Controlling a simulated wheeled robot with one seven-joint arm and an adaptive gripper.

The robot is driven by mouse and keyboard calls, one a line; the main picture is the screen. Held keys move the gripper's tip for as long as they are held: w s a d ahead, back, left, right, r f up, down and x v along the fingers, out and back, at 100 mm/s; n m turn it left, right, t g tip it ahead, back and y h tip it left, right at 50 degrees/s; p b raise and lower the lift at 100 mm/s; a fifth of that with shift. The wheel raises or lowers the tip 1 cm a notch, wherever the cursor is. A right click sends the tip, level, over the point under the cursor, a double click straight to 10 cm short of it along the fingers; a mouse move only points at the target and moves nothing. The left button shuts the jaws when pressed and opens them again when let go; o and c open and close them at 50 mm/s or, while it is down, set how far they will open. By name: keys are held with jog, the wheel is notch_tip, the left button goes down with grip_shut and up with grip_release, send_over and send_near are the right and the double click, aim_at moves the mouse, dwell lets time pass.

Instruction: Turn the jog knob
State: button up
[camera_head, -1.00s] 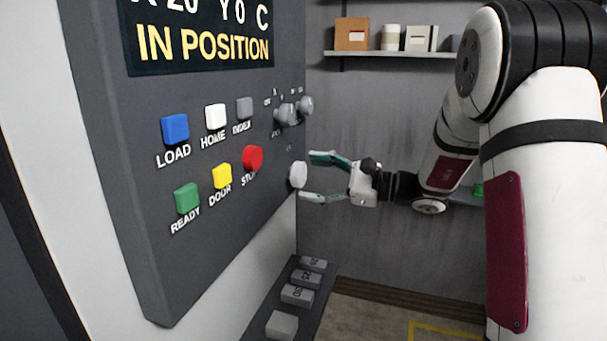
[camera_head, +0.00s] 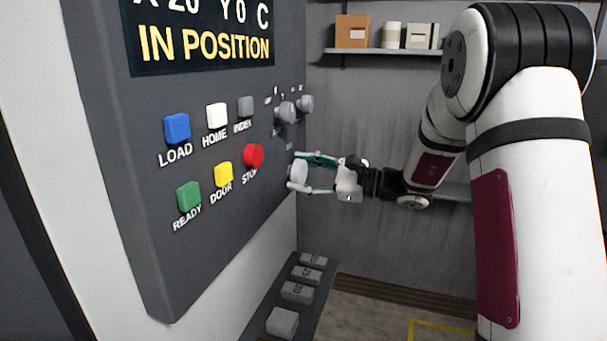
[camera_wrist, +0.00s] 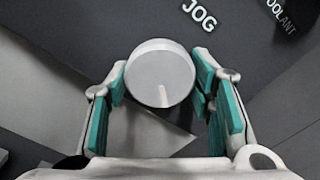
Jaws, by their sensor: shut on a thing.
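The jog knob (camera_head: 298,173) is a round, light-grey knob low on the right side of the dark control panel (camera_head: 140,235). In the wrist view the knob (camera_wrist: 160,75) sits between my fingers, below the JOG label (camera_wrist: 200,14), with a pale mark on its face pointing toward the lower edge of the picture. My gripper (camera_head: 303,171) has its teal-padded fingers on either side of the knob and is shut on it. In the wrist view my gripper (camera_wrist: 165,85) has both pads against the knob's sides.
Two grey knobs (camera_head: 287,112) stick out above the jog knob. The red STOP button (camera_head: 253,156) is close on the left, with yellow, green, blue and white buttons beyond. Several grey keys (camera_head: 297,292) lie on a ledge below. A shelf (camera_head: 385,51) holds boxes behind.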

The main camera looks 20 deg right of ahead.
jog(key=m+p, duration=0.1)
jog(key=m, duration=0.4)
jog(key=shift+s+m+p, duration=0.1)
jog(key=shift+m+p, duration=0.2)
jog(key=shift+p, duration=0.05)
jog(key=m+p, duration=0.1)
jog(key=m, duration=0.4)
jog(key=shift+p, duration=0.4)
jog(key=m+p, duration=0.1)
jog(key=m, duration=0.4)
jog(key=shift+m, duration=0.4)
jog(key=m+p, duration=0.1)
jog(key=m, duration=0.3)
jog(key=shift+a+m, duration=0.1)
jog(key=shift+m, duration=0.3)
jog(key=o, duration=1.2)
jog(key=shift+c, duration=0.2)
